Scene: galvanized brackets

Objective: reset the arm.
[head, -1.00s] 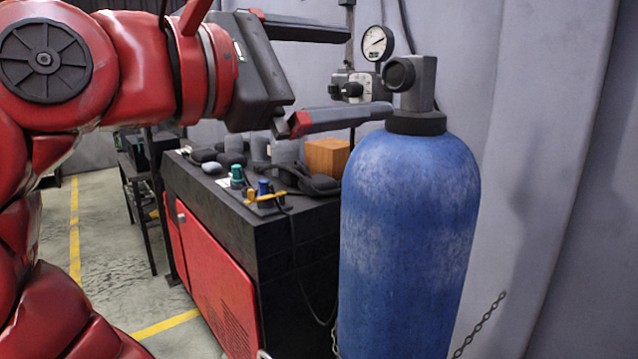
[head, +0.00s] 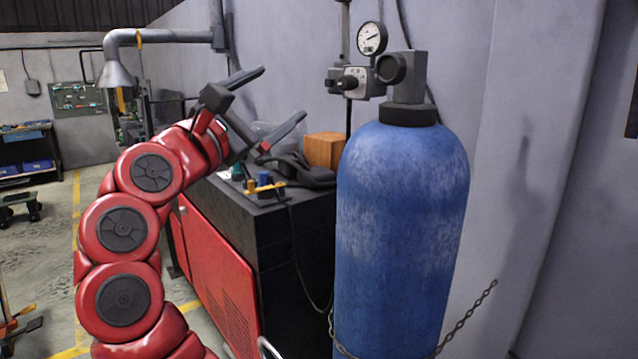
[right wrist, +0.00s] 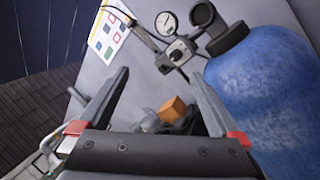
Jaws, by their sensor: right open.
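My right gripper (head: 283,93) is at the end of my red arm, left of centre in the head view. Its two dark fingers are spread wide and point up and to the right. Nothing is between them. It hangs above the black-topped red cabinet, left of the blue gas cylinder (head: 400,225). The right wrist view also shows the open gripper (right wrist: 158,75), with the cylinder (right wrist: 265,90) to the right of its fingers. My left gripper is not in view.
A pressure gauge (head: 371,38) and regulator stand by the cylinder top. A chain (head: 470,318) hangs around the cylinder. The red cabinet (head: 215,265) carries a wooden block (head: 324,150), cables and small fittings. A grey duct (head: 165,37) sticks out behind my arm.

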